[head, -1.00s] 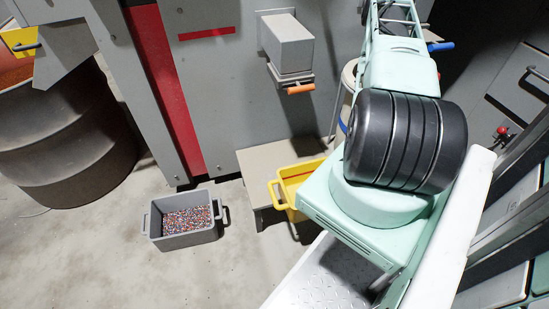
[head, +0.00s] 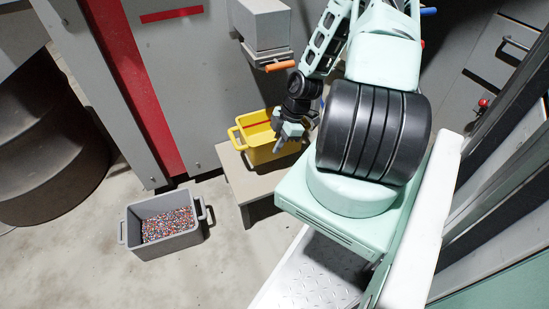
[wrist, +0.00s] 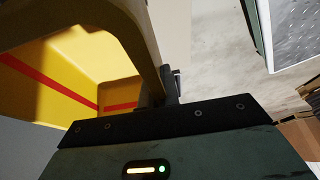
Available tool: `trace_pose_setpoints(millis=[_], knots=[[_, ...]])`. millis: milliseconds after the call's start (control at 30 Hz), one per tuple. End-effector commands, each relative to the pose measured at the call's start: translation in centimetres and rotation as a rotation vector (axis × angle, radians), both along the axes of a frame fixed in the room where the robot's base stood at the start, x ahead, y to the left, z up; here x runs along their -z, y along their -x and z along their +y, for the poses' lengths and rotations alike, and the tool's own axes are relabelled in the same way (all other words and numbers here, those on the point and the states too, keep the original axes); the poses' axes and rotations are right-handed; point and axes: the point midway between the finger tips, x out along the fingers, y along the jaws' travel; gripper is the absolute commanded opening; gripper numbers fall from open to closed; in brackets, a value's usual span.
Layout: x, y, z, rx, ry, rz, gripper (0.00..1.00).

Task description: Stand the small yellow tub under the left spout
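The small yellow tub (head: 271,152) is upright at the back of a low grey stand (head: 252,186), close to the machine front. A grey spout (head: 262,28) with an orange handle is above it; I cannot tell whether this is the left spout. My gripper (head: 284,137) is at the tub's right side. In the wrist view the tub (wrist: 60,75) fills the left, with a red stripe inside, and its yellow edge or handle runs between my fingers (wrist: 158,97), which look closed on it. I cannot tell whether the tub's base touches the stand.
A grey bin (head: 133,233) of coloured granules stands on the floor left of the stand. A dark drum (head: 45,150) is at the far left. The machine front with a red stripe (head: 150,100) closes off the back. Bare floor lies in front of the stand.

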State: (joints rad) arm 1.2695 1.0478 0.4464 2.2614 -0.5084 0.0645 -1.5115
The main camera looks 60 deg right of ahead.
Motion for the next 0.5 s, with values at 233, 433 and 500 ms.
trace_pose_setpoints(millis=[233,433,500], knots=[[2.0,-1.4,-0.8,-0.001,-0.002,0.001,0.0],[3.4,-1.4,-0.8,0.0,-0.001,0.0,0.0],[4.6,-1.4,-0.8,-0.001,-0.001,0.0,0.0]])
